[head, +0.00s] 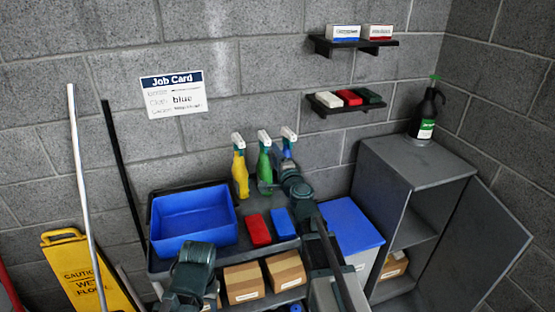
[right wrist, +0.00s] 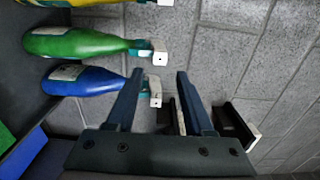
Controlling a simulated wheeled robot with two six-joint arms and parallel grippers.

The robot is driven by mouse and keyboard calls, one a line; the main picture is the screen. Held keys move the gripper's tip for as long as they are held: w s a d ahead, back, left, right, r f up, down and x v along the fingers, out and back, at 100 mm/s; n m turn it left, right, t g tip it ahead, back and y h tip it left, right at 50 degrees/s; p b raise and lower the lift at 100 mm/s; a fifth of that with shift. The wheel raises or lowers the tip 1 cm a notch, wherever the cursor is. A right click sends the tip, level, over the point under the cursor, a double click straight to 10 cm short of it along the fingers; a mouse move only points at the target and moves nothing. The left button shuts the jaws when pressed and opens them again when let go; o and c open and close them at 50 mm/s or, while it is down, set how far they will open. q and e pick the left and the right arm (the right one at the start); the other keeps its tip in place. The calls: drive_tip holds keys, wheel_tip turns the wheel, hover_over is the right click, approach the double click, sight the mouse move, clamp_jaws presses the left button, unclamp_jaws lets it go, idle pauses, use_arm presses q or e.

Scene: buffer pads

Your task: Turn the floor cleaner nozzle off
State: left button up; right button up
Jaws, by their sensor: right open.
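A yellow spray bottle (head: 240,170), a green one (head: 265,165) and a blue one (head: 288,150), all with white nozzle heads, stand in a row at the back of the cart. Their labels are too small to read. My right gripper (head: 289,171) is in front of the blue bottle and hides its lower part. In the right wrist view my right gripper (right wrist: 160,78) is open and empty. The blue bottle's nozzle (right wrist: 155,93) is at its left finger, partly behind it; I cannot tell whether they touch.
The cart holds a blue tub (head: 195,218), a red cloth (head: 257,229) and a blue cloth (head: 281,223). A grey cabinet (head: 420,165) with a black pump bottle (head: 426,112) stands right. A job card (head: 173,95) reading "blue" and two shelves (head: 345,106) are on the wall.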

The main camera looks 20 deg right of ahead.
sight(268, 143)
drive_tip(key=shift+w+a, duration=0.1)
drive_tip(key=shift+w, duration=3.5)
drive_tip(key=shift+c, duration=0.3)
drive_tip(key=c, duration=0.6)
drive_tip(key=n, duration=0.5)
drive_tip(key=shift+n, duration=0.3)
drive_tip(key=shift+c, duration=0.3)
drive_tip(key=n, duration=0.8)
drive_tip(key=shift+o, duration=0.2)
drive_tip(key=n, duration=0.5)
